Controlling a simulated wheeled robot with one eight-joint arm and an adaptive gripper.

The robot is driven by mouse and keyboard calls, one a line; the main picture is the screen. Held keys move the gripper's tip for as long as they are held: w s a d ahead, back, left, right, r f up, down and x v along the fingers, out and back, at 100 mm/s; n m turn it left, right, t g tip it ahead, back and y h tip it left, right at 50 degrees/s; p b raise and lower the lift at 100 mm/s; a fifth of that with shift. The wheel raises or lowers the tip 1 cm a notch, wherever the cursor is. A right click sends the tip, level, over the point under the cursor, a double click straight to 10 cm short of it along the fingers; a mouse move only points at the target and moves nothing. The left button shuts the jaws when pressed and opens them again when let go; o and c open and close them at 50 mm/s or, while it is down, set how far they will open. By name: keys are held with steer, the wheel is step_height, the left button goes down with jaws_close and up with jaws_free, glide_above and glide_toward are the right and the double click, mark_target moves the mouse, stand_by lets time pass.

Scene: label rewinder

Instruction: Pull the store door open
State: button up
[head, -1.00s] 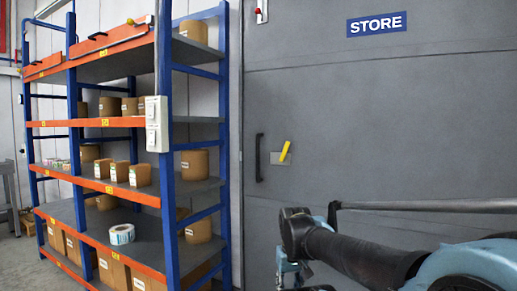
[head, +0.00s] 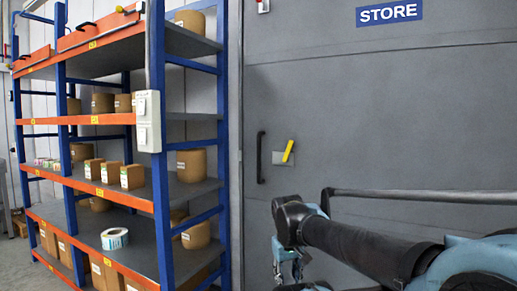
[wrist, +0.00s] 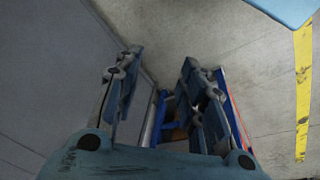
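The grey store door (head: 400,110) fills the right of the head view and looks closed. Its black vertical bar handle (head: 261,157) is near the door's left edge. A yellow lever (head: 288,151) on a small plate sits just right of the handle, tilted. My gripper (head: 286,268) hangs below and right of the handle, apart from it. In the wrist view my gripper (wrist: 158,78) has its two fingers spread with nothing between them. The handle does not show in the wrist view.
A blue and orange rack (head: 135,200) with boxes and rolls stands left of the door, close to its handle side. A white switch box (head: 148,121) is on the rack's post. The wrist view shows a yellow floor line (wrist: 303,90) at right.

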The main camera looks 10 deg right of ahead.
steer(key=w+d+r+n+t+h, duration=0.1)
steer(key=w+d+r+n+h, duration=0.35)
steer(key=w+r+n, duration=0.55)
steer(key=n+t+h, duration=0.8)
steer(key=n+t, duration=0.1)
steer(key=n, duration=0.6)
glide_toward(258, 145)
steer(key=x, duration=1.1)
steer(key=shift+w, duration=0.15)
steer(key=shift+c, duration=0.6)
jaws_close()
